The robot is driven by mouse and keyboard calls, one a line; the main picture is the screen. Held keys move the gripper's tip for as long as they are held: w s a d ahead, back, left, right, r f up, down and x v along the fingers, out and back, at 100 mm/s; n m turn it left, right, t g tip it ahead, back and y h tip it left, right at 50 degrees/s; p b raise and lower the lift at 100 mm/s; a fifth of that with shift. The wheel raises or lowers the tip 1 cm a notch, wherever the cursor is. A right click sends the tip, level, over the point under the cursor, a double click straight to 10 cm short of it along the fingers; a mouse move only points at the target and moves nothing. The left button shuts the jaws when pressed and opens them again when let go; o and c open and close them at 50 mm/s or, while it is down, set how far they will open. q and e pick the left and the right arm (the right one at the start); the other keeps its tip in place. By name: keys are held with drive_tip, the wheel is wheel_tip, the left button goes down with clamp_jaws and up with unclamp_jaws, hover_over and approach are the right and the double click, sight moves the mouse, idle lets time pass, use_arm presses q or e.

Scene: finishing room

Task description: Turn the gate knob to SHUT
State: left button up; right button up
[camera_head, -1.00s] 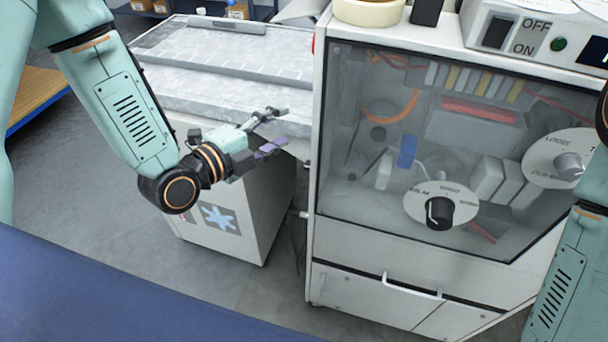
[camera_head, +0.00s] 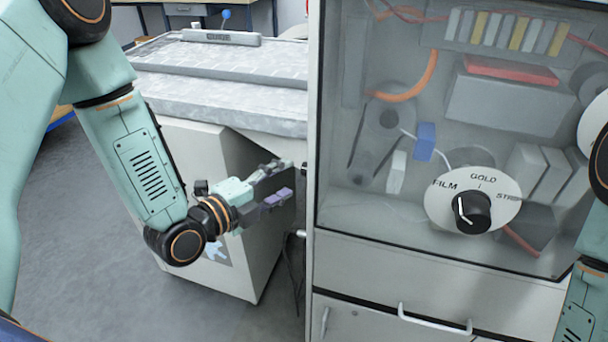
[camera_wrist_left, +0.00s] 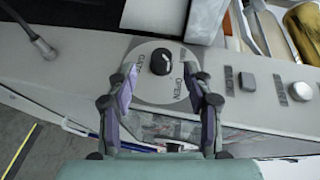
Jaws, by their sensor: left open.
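In the left wrist view, a black knob (camera_wrist_left: 161,62) sits on a round grey dial plate (camera_wrist_left: 152,90). GATE is lettered to its left and OPEN to its lower right; I cannot read SHUT. A white mark shows at the knob's upper side. My left gripper (camera_wrist_left: 160,73) is open, its fingers apart on either side of the knob in the picture; contact cannot be told. In the head view the left gripper (camera_head: 278,183) is near the cabinet's left side, and the gate knob does not show. My right gripper is out of view.
The white cabinet (camera_head: 360,262) has a window and a FILM/GOLD dial (camera_head: 473,200) on its front. A grey-topped bench (camera_head: 225,100) stands behind my left arm.

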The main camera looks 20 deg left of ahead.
sight(303, 169)
use_arm(q)
drive_tip(key=b+x, duration=0.1)
drive_tip(key=x, duration=0.5)
drive_tip(key=shift+w+d+f, duration=0.1)
drive_tip(key=shift+w+d, duration=0.25)
drive_tip(key=shift+w, duration=0.05)
drive_tip(key=c, duration=0.3)
drive_tip(key=shift+s, duration=0.15)
drive_tip(key=c, duration=0.3)
clamp_jaws()
